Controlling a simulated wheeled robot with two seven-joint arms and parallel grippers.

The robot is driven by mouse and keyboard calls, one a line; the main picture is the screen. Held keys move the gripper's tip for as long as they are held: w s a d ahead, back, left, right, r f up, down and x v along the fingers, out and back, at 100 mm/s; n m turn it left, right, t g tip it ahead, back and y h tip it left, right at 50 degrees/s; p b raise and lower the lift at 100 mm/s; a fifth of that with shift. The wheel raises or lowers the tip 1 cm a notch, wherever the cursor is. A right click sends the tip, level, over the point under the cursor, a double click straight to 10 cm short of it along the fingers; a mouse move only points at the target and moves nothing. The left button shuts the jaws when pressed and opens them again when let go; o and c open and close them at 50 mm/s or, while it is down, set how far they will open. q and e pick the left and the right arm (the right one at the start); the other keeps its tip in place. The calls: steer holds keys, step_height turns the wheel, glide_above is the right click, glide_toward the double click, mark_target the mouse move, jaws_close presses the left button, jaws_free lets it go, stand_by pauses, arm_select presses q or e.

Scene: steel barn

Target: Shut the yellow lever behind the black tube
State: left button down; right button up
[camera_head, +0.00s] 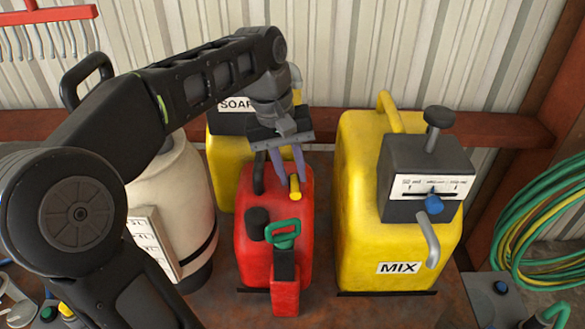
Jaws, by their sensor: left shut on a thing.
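A red canister (260,208) stands at the middle of the bench. On its top are a black tube (258,173) and, to the right of it in the picture, a short yellow lever (295,187). My left gripper (289,181) reaches down from above, with its purple-grey fingers at the yellow lever. It is shut on the lever, whose near end sticks out below the fingertips. The lever's far part is hidden by the fingers. My right gripper is not in view.
A black cap (257,221) and a green handle (284,232) sit at the front of the red canister. A yellow SOAP container (226,155) stands behind, a yellow MIX container (360,220) to the right, and a cream tank (168,200) to the left. A green hose (520,215) hangs at far right.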

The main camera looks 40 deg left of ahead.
arm_select(q)
steer(key=shift+r+m, duration=0.1)
steer(key=shift+m, duration=0.4)
steer(key=c, duration=1.4)
jaws_free()
